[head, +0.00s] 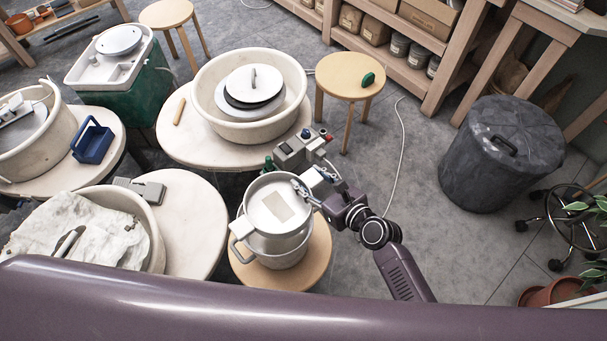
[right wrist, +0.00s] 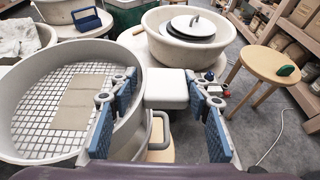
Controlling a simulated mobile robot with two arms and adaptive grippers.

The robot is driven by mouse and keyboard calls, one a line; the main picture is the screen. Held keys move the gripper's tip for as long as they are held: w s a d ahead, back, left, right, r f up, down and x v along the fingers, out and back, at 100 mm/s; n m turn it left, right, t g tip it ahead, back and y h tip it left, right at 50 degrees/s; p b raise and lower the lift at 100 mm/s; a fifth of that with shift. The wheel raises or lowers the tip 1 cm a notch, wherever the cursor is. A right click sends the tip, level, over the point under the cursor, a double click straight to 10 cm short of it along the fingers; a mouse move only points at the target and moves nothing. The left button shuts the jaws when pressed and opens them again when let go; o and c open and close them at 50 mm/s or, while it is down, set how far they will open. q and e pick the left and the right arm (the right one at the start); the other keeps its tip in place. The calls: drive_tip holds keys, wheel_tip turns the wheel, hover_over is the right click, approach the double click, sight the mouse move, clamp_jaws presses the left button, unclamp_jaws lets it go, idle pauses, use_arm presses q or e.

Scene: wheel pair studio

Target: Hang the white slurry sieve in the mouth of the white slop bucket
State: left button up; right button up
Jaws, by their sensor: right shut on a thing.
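The white slurry sieve (head: 268,205) is a round drum with a mesh floor and a beige patch. It also shows at the left of the right wrist view (right wrist: 30,115). The white slop bucket (head: 278,259) stands on a round wooden stool below the sieve, which covers most of its mouth. I cannot tell whether the sieve rests on the bucket rim. My right gripper (head: 311,191) is at the sieve's right side. Its blue-padded fingers (right wrist: 167,112) are shut on the sieve's pale block-like grip (right wrist: 167,88). My left gripper is not in view.
The wooden stool (head: 312,272) holds the bucket. A potter's wheel with a large cream basin (head: 210,112) stands behind, its grey control box (head: 296,152) close to my gripper. A dark lidded bin (head: 505,165) stands right, with open floor between.

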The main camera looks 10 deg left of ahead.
drive_tip(key=shift+s+a+f, duration=0.1)
drive_tip(key=shift+a+f, duration=0.1)
drive_tip(key=shift+a, duration=0.65)
drive_tip(key=shift+r+p, duration=0.1)
drive_tip(key=shift+p, duration=0.2)
wheel_tip(320, 180, down, 8)
drive_tip(key=b, duration=0.6)
drive_tip(key=shift+r+b, duration=0.1)
drive_tip(key=shift+b, duration=0.25)
drive_tip(key=o, duration=1.6)
drive_tip(key=shift+c, duration=0.2)
drive_tip(key=shift+s+d, duration=0.1)
drive_tip(key=v, duration=1.2)
